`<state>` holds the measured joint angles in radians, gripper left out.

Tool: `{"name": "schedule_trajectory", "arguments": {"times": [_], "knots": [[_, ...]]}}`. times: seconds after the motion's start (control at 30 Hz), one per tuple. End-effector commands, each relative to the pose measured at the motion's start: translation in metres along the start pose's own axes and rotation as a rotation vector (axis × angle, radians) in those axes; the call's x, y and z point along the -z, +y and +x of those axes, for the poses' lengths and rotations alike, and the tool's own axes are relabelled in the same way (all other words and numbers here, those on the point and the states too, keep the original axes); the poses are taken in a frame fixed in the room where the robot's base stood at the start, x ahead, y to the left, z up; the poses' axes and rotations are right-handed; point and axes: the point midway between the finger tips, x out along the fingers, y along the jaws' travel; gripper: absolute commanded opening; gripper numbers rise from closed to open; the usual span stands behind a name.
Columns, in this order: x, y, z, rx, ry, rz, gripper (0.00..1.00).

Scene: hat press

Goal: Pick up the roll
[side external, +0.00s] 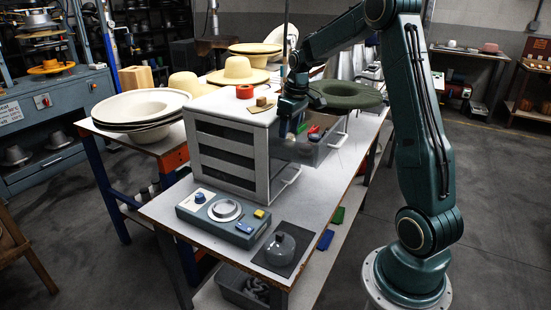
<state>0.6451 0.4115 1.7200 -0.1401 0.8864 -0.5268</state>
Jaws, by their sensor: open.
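A small red-orange roll (245,91) lies on top of the white drawer cabinet (215,101), near its back edge. My gripper (284,127) points down at the cabinet's right side, over the near part of an open drawer (338,140). It is open, to the right of the roll and apart from it. Its fingertips are dark and small here, and I see nothing held between them.
A tan block (262,105) sits beside the roll on the cabinet. A dark green hat (346,95) lies behind the drawer. A control box (223,216) and a grey round-knobbed object (280,249) stand at the bench front. Pale hats (140,107) are stacked at left.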

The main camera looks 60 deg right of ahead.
Motion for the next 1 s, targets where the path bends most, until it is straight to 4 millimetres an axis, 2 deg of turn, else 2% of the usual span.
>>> {"name": "schedule_trajectory", "arguments": {"times": [0.17, 0.63, 0.67, 0.9, 1.0], "knots": [[0.0000, 0.0000, 0.0100, -0.001, 0.000, -0.002, 0.62], [0.0000, 0.0002, 0.0102, -0.002, 0.001, -0.002, 0.62], [0.0000, 0.0002, 0.0102, -0.002, 0.001, -0.002, 0.60], [0.0000, 0.0002, 0.0101, -0.002, 0.001, -0.002, 0.14], [0.0001, 0.0003, 0.0100, -0.002, 0.001, -0.001, 0.14]]}}
